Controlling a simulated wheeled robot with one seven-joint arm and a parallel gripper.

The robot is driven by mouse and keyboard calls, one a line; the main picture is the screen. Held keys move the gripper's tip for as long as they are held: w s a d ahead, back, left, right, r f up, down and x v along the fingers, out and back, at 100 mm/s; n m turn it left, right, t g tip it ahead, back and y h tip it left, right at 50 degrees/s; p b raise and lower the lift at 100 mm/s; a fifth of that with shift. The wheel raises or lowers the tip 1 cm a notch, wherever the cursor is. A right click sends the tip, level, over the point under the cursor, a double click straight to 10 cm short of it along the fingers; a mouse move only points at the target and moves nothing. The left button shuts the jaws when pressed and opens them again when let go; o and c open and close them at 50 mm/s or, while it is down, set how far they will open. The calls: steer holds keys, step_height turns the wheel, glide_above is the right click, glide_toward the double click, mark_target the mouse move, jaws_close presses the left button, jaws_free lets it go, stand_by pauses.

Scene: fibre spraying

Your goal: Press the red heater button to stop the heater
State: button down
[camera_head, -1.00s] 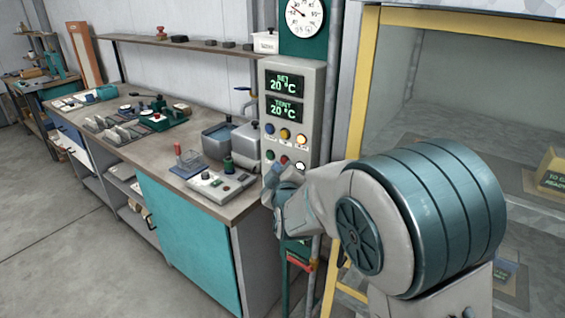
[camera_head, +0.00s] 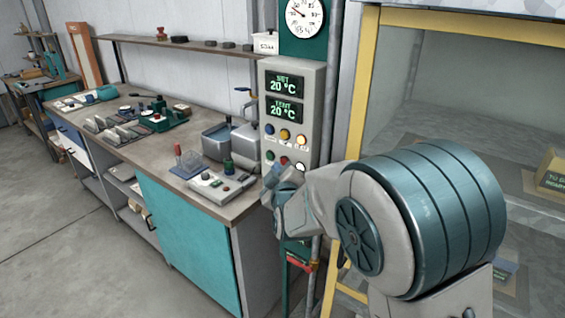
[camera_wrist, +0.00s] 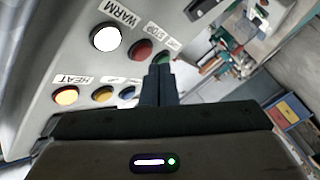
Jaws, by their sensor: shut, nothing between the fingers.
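The red button (camera_wrist: 142,49), beside a STOP label, sits on the grey control panel (camera_wrist: 55,45) between a lit white WARM button (camera_wrist: 106,37) and a partly hidden green button (camera_wrist: 166,58). It also shows in the head view (camera_head: 284,161), just above my gripper. My gripper (camera_wrist: 158,70) is shut and empty. Its fingertips appear just right of and below the red button in the wrist view, over the edge of the green one. I cannot tell whether they touch the panel. Panel displays (camera_head: 286,84) read SET 20 °C and TEMP 20 °C.
A lower row in the wrist view holds an orange HEAT button (camera_wrist: 66,96), a yellow button (camera_wrist: 103,93) and a blue button (camera_wrist: 127,92). A cluttered workbench (camera_head: 165,160) stands left of the panel. A yellow-framed glass chamber (camera_head: 362,80) stands right.

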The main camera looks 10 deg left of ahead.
steer(key=shift+w+d+b, duration=0.1)
steer(key=shift+w+b, duration=0.1)
steer(key=shift+b, duration=0.1)
stand_by(0.5)
steer(key=shift+w+d, duration=0.1)
steer(key=shift+w, duration=0.05)
steer(key=shift+w+d+b, duration=0.15)
steer(key=shift+w+b, duration=0.25)
steer(key=shift+b, duration=0.05)
stand_by(0.9)
steer(key=shift+s, duration=0.1)
steer(key=shift+s+a, duration=0.3)
steer(key=shift+s, duration=0.35)
steer(key=shift+s+a, duration=0.3)
steer(key=shift+s, duration=0.5)
steer(key=shift+s+a, duration=0.35)
steer(key=shift+s, duration=0.4)
steer(key=shift+s+a, duration=0.3)
steer(key=shift+s, duration=0.5)
